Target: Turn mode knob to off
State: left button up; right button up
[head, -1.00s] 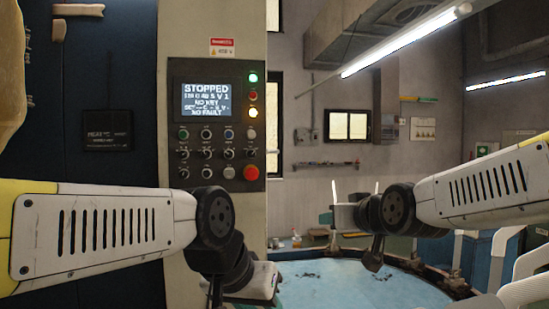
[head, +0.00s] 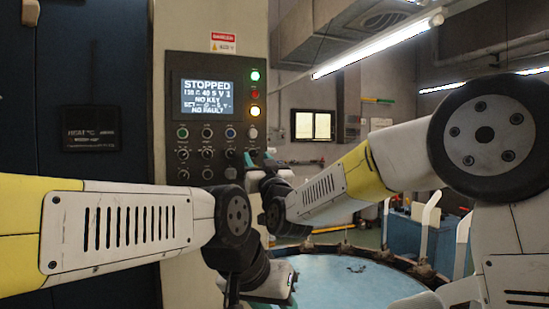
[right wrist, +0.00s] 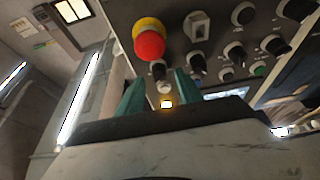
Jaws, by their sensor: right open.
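The control panel (head: 242,70) faces me on a cream machine column. Its screen (head: 207,97) reads STOPPED, NO KEY, NO FAULT. Below are rows of buttons and black knobs (head: 207,155); the labels are too small to read, so I cannot tell which is the mode knob. My right gripper (head: 261,157) is at the panel's lower right, hiding the red button there. In the right wrist view its teal fingers (right wrist: 160,95) are apart and empty, below a black knob (right wrist: 197,66). My left gripper (head: 272,288) is low at the bottom; its jaws are unclear.
The right wrist view shows a red mushroom button (right wrist: 150,44) on a yellow collar close to the fingers, beside a key-type switch (right wrist: 197,26). A round blue table (head: 345,283) lies low at right. A dark machine door (head: 90,60) is at left.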

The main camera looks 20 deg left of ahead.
aim_at(254, 153)
jog(key=shift+x, duration=1.1)
jog(key=shift+c, duration=0.4)
grip_shut()
